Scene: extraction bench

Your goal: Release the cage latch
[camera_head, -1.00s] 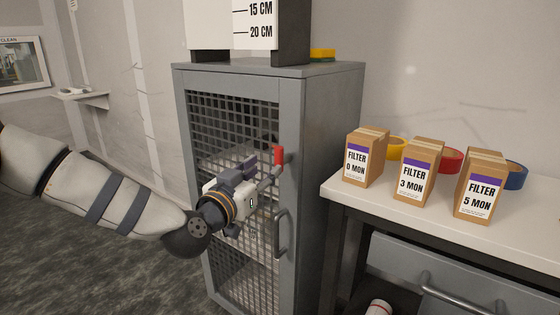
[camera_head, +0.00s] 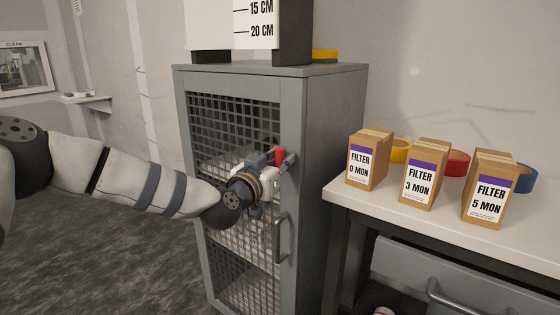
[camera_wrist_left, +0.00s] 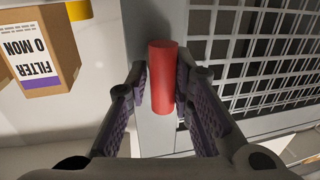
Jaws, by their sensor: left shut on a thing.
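The grey cage cabinet (camera_head: 291,110) stands in the middle of the head view, its mesh door (camera_head: 232,125) shut. The red latch handle (camera_head: 281,156) is on the right side of the door frame, above the grey door pull (camera_head: 281,238). My left gripper (camera_head: 279,165) is at the latch, partly covering it. In the left wrist view the red latch (camera_wrist_left: 163,78) lies between the two dark finger pads of the gripper (camera_wrist_left: 163,92), which are shut on it. My right gripper is not in view.
A white bench (camera_head: 345,197) on the right carries several cardboard filter boxes, one of them a FILTER 0 MON box (camera_head: 368,160), with rolls of coloured tape behind. A drawer with a bar handle (camera_head: 450,300) is below. Open floor (camera_head: 100,270) lies to the left.

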